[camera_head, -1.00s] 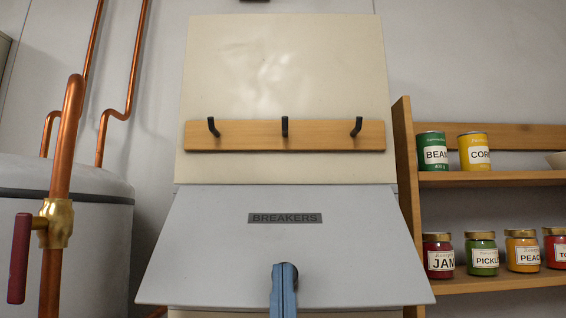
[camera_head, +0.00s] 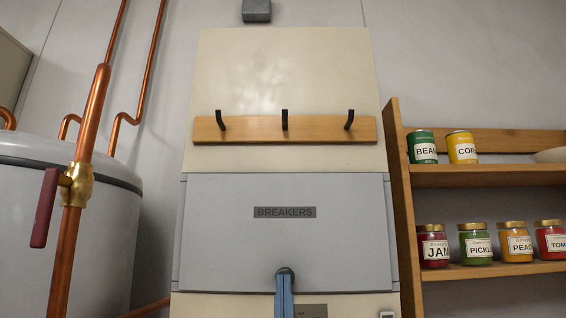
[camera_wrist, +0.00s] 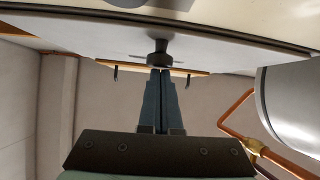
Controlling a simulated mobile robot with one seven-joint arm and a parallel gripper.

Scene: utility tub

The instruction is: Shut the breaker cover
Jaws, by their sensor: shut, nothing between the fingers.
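The breaker cover (camera_head: 230,245) is a grey panel labelled BREAKERS, hinged at its top edge. In the head view it hangs nearly flat against the cream panel behind it. A dark round knob (camera_head: 285,272) sits at its lower middle. My gripper (camera_head: 284,282) is shut, with its blue fingertips at the knob. In the wrist view the shut fingers (camera_wrist: 160,78) meet the dark knob (camera_wrist: 159,55), with the cover (camera_wrist: 225,45) above them. Nothing is held between the fingers. I cannot tell whether the cover's lower edge is fully flush.
A wooden rail (camera_head: 260,130) with three black hooks is above the cover. A wooden shelf (camera_head: 450,176) with cans and jars stands to the right. A copper pipe (camera_head: 75,230) with a red-handled valve and a tank (camera_head: 100,240) are on the left.

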